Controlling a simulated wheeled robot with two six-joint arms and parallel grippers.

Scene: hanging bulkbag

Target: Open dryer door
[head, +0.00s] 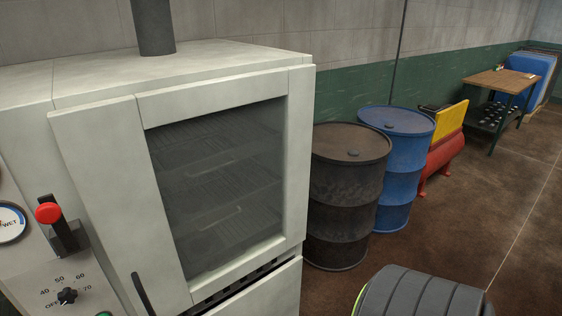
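The dryer (185,61) is a large pale grey cabinet filling the left half of the head view. Its door (97,150) has a big glass window (215,185), with wire racks visible behind it. The door appears shut against the cabinet front. A dark upright bar handle (143,293) is on the door's lower left side, cut off by the bottom edge of the picture.
Left of the door is a control panel with a red-knobbed lever (48,213), a temperature dial (67,296) and a gauge (10,222). A dark drum (345,195) and a blue drum (400,165) stand right of the dryer.

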